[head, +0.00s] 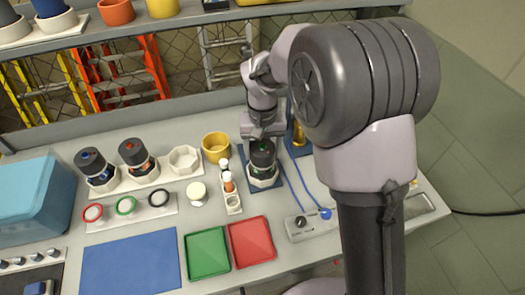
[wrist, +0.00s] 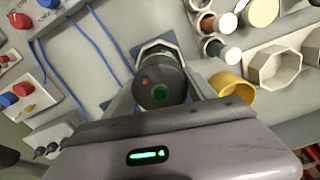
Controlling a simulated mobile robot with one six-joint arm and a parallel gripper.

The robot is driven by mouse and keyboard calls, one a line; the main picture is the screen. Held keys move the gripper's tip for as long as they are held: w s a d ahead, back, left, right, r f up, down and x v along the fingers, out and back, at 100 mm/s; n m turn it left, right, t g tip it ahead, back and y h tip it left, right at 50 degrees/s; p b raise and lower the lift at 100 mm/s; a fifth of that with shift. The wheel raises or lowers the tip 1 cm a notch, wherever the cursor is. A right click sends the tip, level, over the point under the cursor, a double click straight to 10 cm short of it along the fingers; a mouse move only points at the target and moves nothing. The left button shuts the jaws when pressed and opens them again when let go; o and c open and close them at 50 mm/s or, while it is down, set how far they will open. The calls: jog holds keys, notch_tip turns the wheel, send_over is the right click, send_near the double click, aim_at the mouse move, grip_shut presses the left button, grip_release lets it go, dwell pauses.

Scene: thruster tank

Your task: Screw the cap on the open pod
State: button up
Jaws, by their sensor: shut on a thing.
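A dark round pod (head: 263,162) stands upright in a white octagonal holder (head: 263,182) on a blue base. Its dark cap (wrist: 159,84), with a green dot and a smaller red dot, faces the wrist camera. My gripper (head: 262,134) is directly above the pod, pointing down. In the wrist view its fingers lie on both sides of the cap, shut on it. The cap sits at the top of the pod; the join is hidden, so I cannot tell how tightly it fits.
Two dark pods (head: 92,165) (head: 135,154) stand in a white rack beside an empty octagonal socket (head: 184,158). A yellow cup (head: 216,147) and a vial rack (head: 232,203) are close left of the holder. A control box (head: 310,224) with blue cables is in front, right of the red tray (head: 252,241).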

jog(key=o, duration=1.3)
jog(key=shift+o, duration=0.2)
